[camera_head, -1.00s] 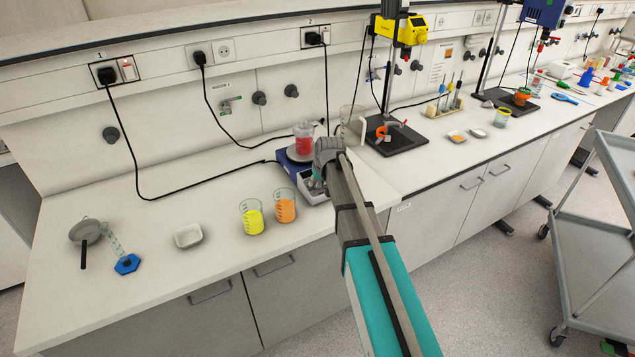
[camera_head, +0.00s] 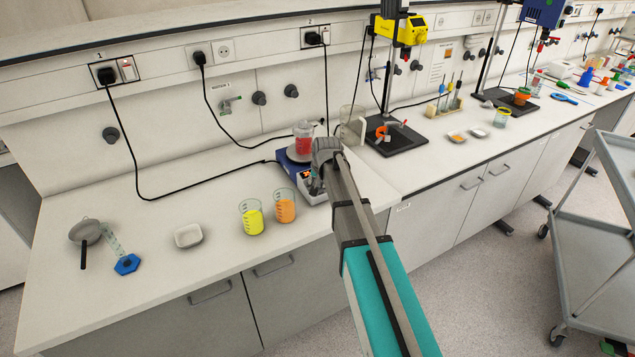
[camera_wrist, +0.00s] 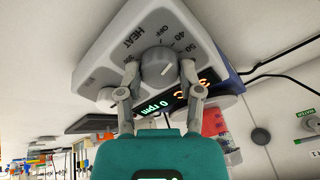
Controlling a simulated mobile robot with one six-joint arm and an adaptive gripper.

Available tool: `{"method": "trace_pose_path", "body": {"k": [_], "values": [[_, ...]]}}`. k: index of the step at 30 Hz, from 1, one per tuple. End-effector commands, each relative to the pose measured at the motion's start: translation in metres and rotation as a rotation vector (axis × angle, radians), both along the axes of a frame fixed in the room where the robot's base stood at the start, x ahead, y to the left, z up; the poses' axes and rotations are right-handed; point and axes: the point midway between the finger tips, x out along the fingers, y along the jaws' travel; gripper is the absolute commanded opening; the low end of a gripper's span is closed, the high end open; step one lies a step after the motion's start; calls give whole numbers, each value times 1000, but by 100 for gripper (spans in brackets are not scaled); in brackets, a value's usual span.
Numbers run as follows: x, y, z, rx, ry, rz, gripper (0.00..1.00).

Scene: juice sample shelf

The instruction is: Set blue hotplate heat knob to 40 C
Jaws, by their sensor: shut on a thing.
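The blue hotplate (camera_head: 286,163) stands on the bench with a beaker of red liquid (camera_head: 304,140) on its plate. In the wrist view its pale front panel (camera_wrist: 115,62) carries the heat knob (camera_wrist: 160,62), a grey round dial with HEAT, OFF, 40 and 50 marked around it. A pale line on the knob points toward the 40–50 side; I cannot tell the exact setting. My gripper (camera_wrist: 159,73) is shut on the knob, one finger on each side. The display (camera_wrist: 170,103) is lit, with green "0 rpm" and orange digits I cannot read. My arm partly hides the panel in the head view.
Beakers of yellow (camera_head: 251,219) and orange liquid (camera_head: 285,208) stand close left of the hotplate. A white dish (camera_head: 188,236) lies farther left. A stand with a black base (camera_head: 405,140) and a clear glass vessel (camera_head: 352,122) are to the right. The bench's front left is mostly clear.

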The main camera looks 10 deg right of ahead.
Motion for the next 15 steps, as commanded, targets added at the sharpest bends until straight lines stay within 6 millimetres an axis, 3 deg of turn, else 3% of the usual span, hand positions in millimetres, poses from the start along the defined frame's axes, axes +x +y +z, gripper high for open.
{"method": "trace_pose_path", "body": {"k": [14,15], "values": [[0,0,0,7,4,-24,0],[0,0,0,7,4,-24,53]]}}
